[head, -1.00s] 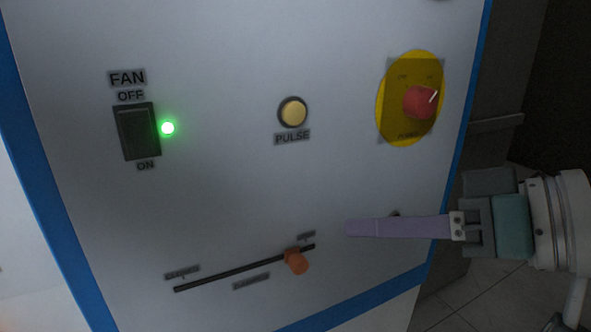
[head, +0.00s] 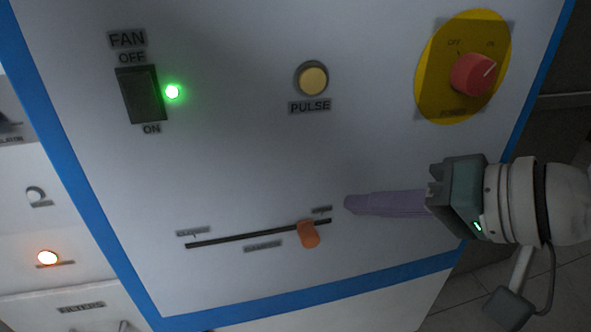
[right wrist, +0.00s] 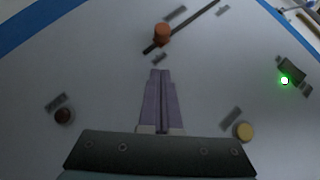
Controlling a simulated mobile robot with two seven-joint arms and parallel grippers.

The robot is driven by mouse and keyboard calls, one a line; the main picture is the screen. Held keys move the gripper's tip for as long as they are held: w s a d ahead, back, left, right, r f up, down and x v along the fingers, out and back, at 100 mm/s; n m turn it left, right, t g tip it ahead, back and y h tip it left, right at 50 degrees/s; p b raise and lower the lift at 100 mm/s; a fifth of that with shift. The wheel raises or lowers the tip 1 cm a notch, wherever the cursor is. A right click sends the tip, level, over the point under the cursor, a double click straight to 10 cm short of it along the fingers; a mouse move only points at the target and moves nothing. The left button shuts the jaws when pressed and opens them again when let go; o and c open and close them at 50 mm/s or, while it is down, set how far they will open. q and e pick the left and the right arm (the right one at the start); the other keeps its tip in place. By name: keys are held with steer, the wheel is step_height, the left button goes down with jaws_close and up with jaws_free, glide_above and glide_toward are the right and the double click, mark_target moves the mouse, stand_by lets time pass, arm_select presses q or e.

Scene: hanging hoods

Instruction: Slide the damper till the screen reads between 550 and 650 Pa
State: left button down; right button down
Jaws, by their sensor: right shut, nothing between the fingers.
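The damper slider has an orange knob (head: 308,235) on a dark slot (head: 240,239) low on the white panel. The knob sits near the slot's right end, by the label there. My right gripper (head: 350,204) is shut and empty, its purple fingers just right of and above the knob in the head view, apart from it. In the right wrist view the shut fingers (right wrist: 158,75) point towards the orange knob (right wrist: 162,33), with a gap between. The screen with the pressure reading is not in view. My left gripper is not in view.
The panel also has a fan switch (head: 140,94) with a lit green lamp (head: 172,92), a yellow pulse button (head: 313,78) and a red rotary knob (head: 474,73) on a yellow plate. Another panel with an orange lamp (head: 47,258) is at left. The panel around the slot is clear.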

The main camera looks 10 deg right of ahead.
mark_target(314, 227)
steer(key=a, duration=0.1)
steer(key=f, duration=0.1)
steer(key=a+f+p, duration=0.1)
steer(key=shift+w+a+f, duration=0.25)
steer(key=shift+a, duration=0.1)
steer(key=shift+a+f, duration=0.25)
steer(key=shift+f, duration=0.15)
